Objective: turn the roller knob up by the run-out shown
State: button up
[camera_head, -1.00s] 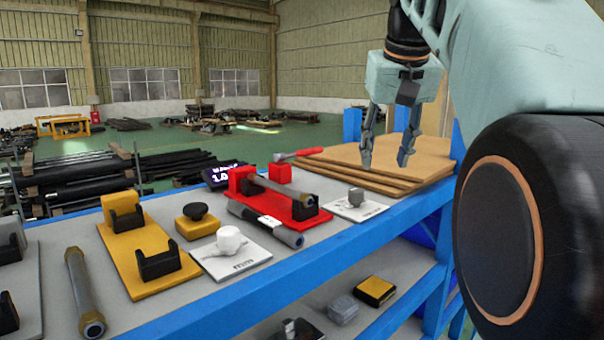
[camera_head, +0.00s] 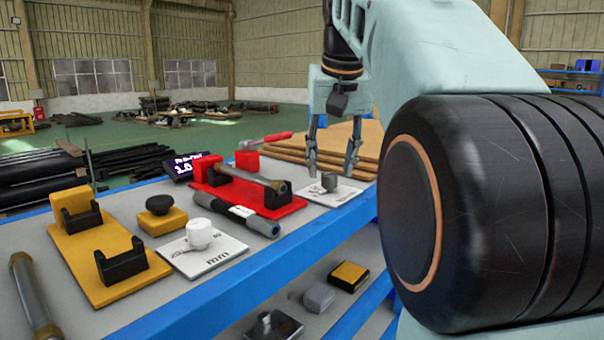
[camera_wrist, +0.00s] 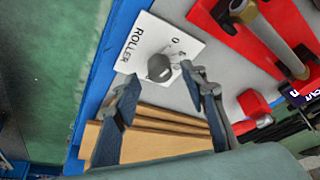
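The roller knob (camera_head: 329,181) is small and grey, on a white plate (camera_head: 345,193) on the bench. In the wrist view the knob (camera_wrist: 160,68) stands on its plate (camera_wrist: 150,42), which reads "ROLLER" and has a 0 mark. My gripper (camera_head: 331,170) is open and points down over the knob. In the wrist view the fingertips (camera_wrist: 161,78) lie on either side of the knob, and I see no contact. The dark readout box (camera_head: 186,166) shows lit text like "1.0", with its upper line hard to read.
A red stand (camera_head: 225,190) holding a shaft is left of the plate. A second white plate (camera_head: 205,262) marked "mm" carries a white knob (camera_head: 200,232). A yellow stand (camera_head: 75,240) is farther left. Brown boards (camera_head: 365,140) lie behind my gripper. A blue bench edge (camera_head: 290,250) runs in front.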

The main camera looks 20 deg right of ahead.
jog(key=shift+x, duration=0.85)
jog(key=shift+c, duration=0.5)
grip_shut()
